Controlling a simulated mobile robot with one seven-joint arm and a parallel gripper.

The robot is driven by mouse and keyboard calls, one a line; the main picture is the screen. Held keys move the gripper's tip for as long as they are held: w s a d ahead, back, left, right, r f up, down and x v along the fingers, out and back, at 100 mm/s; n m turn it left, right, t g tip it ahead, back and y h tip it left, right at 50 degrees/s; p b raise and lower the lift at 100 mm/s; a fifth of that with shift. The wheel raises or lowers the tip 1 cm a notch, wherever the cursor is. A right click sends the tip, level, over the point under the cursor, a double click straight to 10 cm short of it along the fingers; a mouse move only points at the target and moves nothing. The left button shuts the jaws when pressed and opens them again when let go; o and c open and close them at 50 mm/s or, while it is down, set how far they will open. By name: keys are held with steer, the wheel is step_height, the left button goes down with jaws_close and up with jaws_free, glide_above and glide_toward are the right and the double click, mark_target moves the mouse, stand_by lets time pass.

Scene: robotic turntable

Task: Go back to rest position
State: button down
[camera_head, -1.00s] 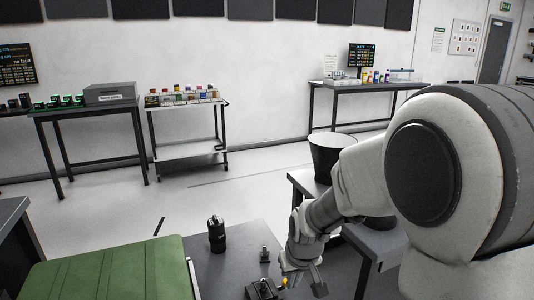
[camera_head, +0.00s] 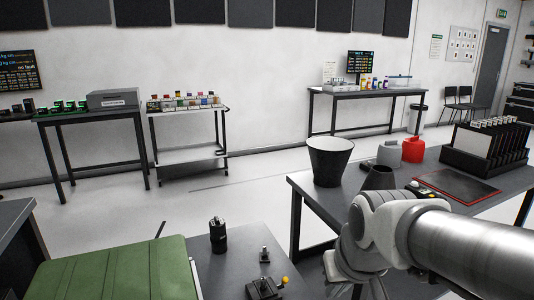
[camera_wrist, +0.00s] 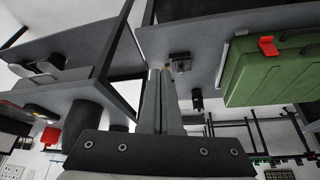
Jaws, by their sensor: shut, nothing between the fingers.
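My gripper (camera_wrist: 161,78) shows in the wrist view with its two long grey fingers together and nothing between them. In the head view my arm reaches in from the right edge, low over the near side of the right-hand table. Its wrist end is at the bottom of the picture, and the fingertips cannot be made out there. In the wrist view the fingers point towards the gap between two grey tables, near a small joystick box (camera_wrist: 180,58). The gripper holds nothing.
A green case (camera_head: 115,270), black cylinder (camera_head: 218,235) and joystick box (camera_head: 265,288) are on the near table. The right table (camera_head: 310,190) bears a black bucket (camera_head: 329,160), red canister (camera_head: 413,149) and rack (camera_head: 485,145).

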steer(key=s+d+r+m+t, duration=0.1)
steer(key=s+d+r, duration=0.15)
steer(key=s, duration=0.65)
step_height(320, 180, up, 18)
steer(key=p, duration=1.7)
steer(key=shift+f+h, duration=0.15)
steer(key=shift+h, duration=0.15)
